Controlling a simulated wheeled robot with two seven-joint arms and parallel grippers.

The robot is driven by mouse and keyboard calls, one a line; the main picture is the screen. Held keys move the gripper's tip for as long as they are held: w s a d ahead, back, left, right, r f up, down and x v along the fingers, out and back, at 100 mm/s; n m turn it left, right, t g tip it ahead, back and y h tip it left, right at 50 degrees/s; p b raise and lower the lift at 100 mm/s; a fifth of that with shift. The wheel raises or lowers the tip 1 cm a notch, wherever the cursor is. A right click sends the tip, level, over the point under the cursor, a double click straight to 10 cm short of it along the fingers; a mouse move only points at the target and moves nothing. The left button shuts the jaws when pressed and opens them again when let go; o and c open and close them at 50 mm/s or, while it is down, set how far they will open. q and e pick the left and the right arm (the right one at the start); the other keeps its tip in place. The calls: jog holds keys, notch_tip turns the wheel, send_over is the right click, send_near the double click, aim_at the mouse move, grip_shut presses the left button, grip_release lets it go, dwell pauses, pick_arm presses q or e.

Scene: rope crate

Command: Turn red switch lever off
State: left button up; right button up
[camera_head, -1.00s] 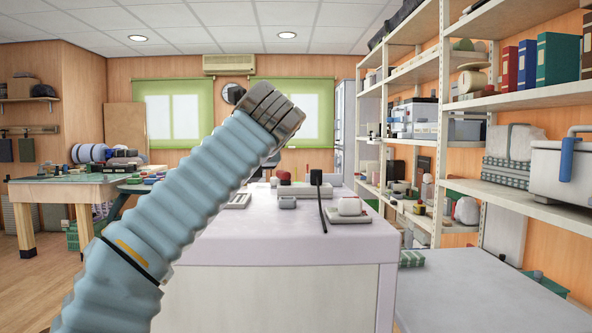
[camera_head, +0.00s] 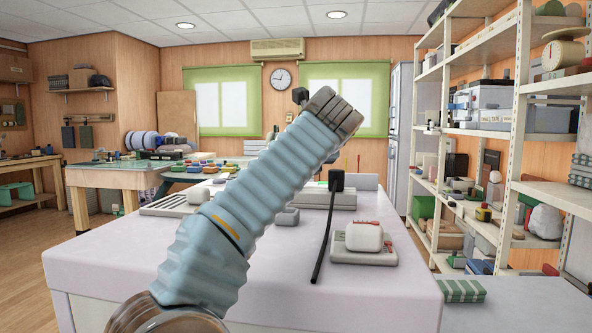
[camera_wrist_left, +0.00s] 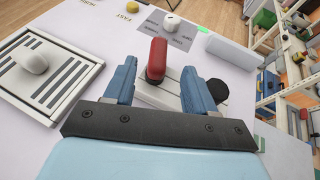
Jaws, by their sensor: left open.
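The red switch lever (camera_wrist_left: 156,58) shows in the left wrist view, standing on a pale slotted switch base (camera_wrist_left: 158,95). My left gripper (camera_wrist_left: 160,84) is open, with one blue finger left of the lever and the other right of it. The lever lies between and slightly beyond the fingers in the picture; I see no contact. In the head view my left arm reaches over the white table, and its bulk hides the red lever. My right gripper is not in view.
The white table (camera_head: 390,293) carries a white-knobbed grille plate (camera_wrist_left: 82,75), a white device with red parts (camera_head: 363,256), a small grey block (camera_head: 286,217) and a black rod (camera_head: 328,235). A black round knob (camera_wrist_left: 218,90) is beside the right finger. Shelves (camera_head: 555,192) stand right.

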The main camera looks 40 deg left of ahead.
pick_arm(q)
jog(key=p+x, duration=0.1)
jog(key=x, duration=0.8)
jog(key=shift+a, duration=0.1)
